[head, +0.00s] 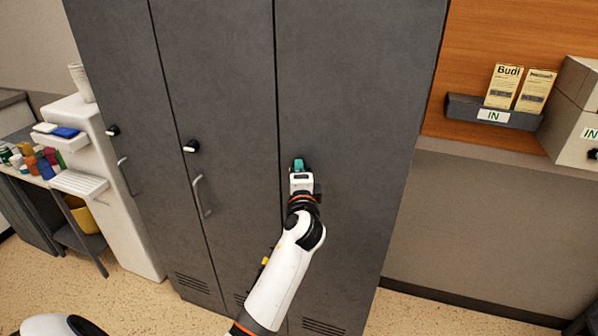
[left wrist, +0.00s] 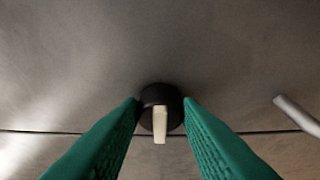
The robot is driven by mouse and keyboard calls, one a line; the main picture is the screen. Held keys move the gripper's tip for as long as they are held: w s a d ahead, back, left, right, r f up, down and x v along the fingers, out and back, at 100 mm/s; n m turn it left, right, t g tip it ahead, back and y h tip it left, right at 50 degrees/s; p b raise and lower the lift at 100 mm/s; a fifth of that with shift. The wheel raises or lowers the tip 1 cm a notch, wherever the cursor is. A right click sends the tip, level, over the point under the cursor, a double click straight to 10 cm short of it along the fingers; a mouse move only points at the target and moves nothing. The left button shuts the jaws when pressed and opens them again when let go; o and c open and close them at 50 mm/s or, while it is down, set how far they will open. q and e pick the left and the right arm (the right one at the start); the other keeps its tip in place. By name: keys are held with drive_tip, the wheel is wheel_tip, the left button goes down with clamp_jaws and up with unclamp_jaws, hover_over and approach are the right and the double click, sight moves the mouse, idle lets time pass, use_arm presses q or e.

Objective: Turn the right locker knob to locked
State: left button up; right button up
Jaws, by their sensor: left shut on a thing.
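The right locker door (head: 350,90) is dark grey and closed. Its knob (left wrist: 160,98) shows in the left wrist view as a round black knob with a pale pointer bar, which points down in that picture toward the door seam. My left gripper (head: 299,165) is at the right locker's knob, with its green fingers (left wrist: 160,108) shut on the knob's two sides. In the head view the gripper hides this knob. My right gripper is not in view.
The middle locker knob (head: 190,146) and left locker knob (head: 112,131) are black with pale marks. Handles stand out below them, such as the middle one (head: 202,196). A wall tray (head: 462,108) with boxes is at the right. A white appliance (head: 122,200) stands left.

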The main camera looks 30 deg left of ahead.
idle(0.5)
use_arm(q)
drive_tip(key=o, duration=1)
drive_tip(key=shift+b+v, duration=1)
drive_tip(key=shift+v, duration=5)
